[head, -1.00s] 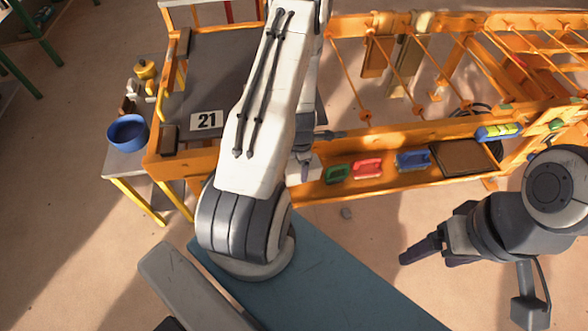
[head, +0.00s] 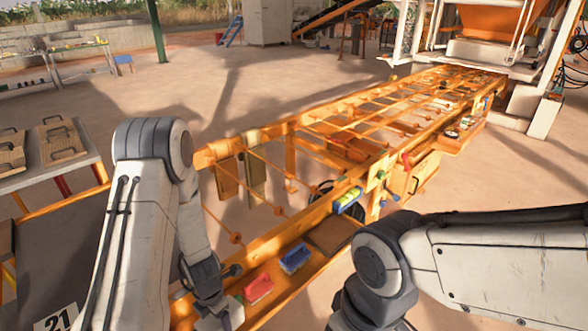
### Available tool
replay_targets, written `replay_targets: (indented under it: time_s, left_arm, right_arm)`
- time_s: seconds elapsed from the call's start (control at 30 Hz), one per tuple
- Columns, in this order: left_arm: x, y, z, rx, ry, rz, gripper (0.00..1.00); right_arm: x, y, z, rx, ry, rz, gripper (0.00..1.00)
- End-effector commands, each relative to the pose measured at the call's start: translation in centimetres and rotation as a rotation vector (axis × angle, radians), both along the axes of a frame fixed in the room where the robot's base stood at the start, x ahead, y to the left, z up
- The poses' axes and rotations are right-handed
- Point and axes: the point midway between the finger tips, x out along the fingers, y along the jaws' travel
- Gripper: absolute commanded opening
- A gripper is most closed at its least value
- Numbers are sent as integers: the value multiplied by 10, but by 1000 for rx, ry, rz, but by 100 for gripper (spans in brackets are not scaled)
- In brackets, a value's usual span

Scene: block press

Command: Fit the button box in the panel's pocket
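I cannot make out the button box or the panel's pocket for certain in the head view. My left gripper (head: 212,298) points down at the near end of the orange frame's ledge, left of a red-handled tool (head: 258,288). A pale, flat-looking piece (head: 222,321) shows just under it, cut by the lower edge; I cannot tell whether the fingers hold it. My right arm comes in from the right, with its wrist at the bottom edge and its fingers out of view.
The long orange frame (head: 292,150) runs to a white machine (head: 490,52) at the back. A table with wooden trays (head: 58,140) stands left. Open floor lies behind.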

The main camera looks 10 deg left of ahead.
Motion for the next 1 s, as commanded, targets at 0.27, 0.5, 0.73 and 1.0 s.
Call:
replay_targets:
  time_s: [0.27, 0.5, 0.73, 1.0]
  left_arm:
    - [10, -14, 14, -16, -11, -476, 0]
    - [20, -32, 33, -21, -23, -1194, 0]
    - [25, -46, 52, -11, -23, -1876, 0]
    - [27, -54, 67, 1, -8, -2443, 0]
  right_arm:
    - [0, 0, 1, 0, 0, 0, 80]
    - [0, 0, 2, 0, 0, 0, 80]
    - [0, 0, 3, 0, 0, 0, 80]
    - [0, 0, 3, 0, 0, 0, 80]
